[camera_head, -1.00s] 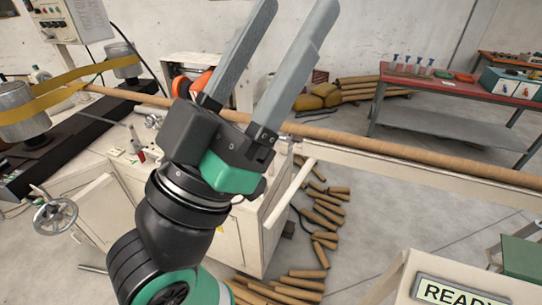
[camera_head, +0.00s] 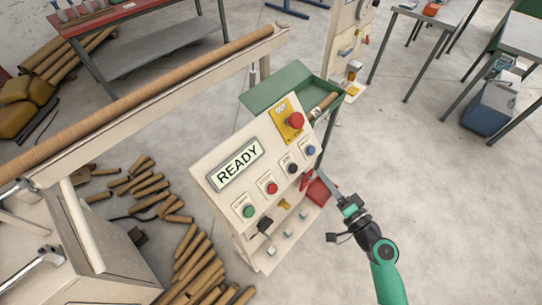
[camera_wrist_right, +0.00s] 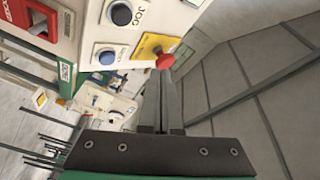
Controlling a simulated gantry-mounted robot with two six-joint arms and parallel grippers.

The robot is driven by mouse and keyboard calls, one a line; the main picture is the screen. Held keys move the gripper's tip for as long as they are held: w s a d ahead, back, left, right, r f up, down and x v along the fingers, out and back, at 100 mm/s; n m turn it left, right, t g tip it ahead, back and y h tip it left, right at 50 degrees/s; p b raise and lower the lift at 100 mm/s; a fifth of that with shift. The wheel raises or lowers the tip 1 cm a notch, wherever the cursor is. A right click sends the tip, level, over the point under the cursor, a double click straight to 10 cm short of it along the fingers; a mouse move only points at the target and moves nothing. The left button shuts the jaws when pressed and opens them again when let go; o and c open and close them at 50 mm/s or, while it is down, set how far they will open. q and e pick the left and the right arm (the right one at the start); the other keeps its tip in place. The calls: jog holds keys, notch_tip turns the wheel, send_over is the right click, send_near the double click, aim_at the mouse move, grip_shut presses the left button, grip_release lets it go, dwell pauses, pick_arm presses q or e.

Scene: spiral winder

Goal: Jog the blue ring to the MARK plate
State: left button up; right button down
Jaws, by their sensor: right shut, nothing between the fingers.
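The control panel (camera_head: 218,158) stands in the middle of the head view with a READY display (camera_head: 237,163). Its buttons are green (camera_head: 249,211), red (camera_head: 272,188), black (camera_head: 292,168) and blue (camera_head: 310,150). In the right wrist view the black button (camera_wrist_right: 121,12) is labelled JOG, and the blue button (camera_wrist_right: 106,56) is beside it. My right gripper (camera_head: 320,175) is shut and empty, its tips close to the panel's right edge. Its fingers also show in the wrist view (camera_wrist_right: 160,100). I cannot see the blue ring or the MARK plate. My left gripper is out of view.
A red mushroom button (camera_head: 295,121) on a yellow plate sits at the panel's upper right. A green tray (camera_head: 277,88) stands behind it. A long brown tube (camera_head: 150,85) lies along the beam at left. Cut tubes (camera_head: 200,265) litter the floor.

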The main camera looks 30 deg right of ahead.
aim_at(293, 168)
jog(key=w+a+f+b, duration=0.1)
jog(key=w+f+b, duration=0.4)
jog(key=w, duration=0.1)
jog(key=shift+w+a+f, duration=0.3)
jog(key=shift+a+f, duration=0.05)
jog(key=shift+a, duration=0.05)
jog(key=shift+b, duration=0.35)
dwell(1.7)
jog(key=shift+w+a+f+b, duration=0.1)
jog(key=shift+w+f+b, duration=0.15)
jog(key=shift+w+b, duration=0.05)
